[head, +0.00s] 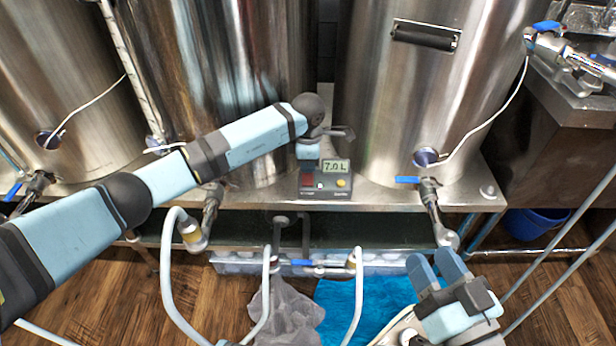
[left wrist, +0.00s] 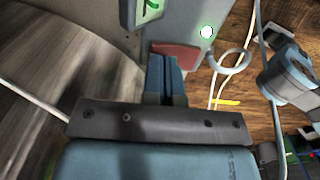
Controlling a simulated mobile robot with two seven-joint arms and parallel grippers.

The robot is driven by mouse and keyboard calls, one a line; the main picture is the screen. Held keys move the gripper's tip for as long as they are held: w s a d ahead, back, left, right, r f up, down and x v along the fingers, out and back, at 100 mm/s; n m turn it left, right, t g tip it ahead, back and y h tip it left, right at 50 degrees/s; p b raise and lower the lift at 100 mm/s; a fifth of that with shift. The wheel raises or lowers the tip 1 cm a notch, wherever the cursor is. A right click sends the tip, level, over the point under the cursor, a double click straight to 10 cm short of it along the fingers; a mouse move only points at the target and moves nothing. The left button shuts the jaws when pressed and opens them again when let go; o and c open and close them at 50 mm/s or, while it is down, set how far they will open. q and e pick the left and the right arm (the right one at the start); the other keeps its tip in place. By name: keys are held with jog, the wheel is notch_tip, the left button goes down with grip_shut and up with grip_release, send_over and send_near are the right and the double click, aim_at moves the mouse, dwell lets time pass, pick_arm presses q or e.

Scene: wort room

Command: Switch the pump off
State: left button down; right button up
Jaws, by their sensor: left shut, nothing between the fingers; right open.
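The control box (head: 325,182) sits on the metal ledge between two steel tanks. Its display (head: 336,166) reads 7.0 L, with a red part (head: 307,181) at lower left and a yellow button at lower right. My left gripper (head: 308,160) is shut and empty, just above the box's left side. In the left wrist view its closed fingers (left wrist: 166,72) point at the red part (left wrist: 176,57) and overlap it; I cannot tell whether they touch. A small light (left wrist: 207,31) glows whitish green. My right gripper (head: 437,262) is open and empty at lower right.
Large steel tanks (head: 420,100) stand close behind the box. Valves with blue handles (head: 407,180) and white hoses (head: 168,270) hang along the ledge front. A grey cloth (head: 287,312) and a blue cloth (head: 375,300) lie below. Wooden floor shows at both sides.

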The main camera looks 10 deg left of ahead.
pick_arm(q)
jog(key=shift+f, duration=0.45)
jog(key=shift+r+p, duration=1.9)
jog(key=shift+r, duration=1.15)
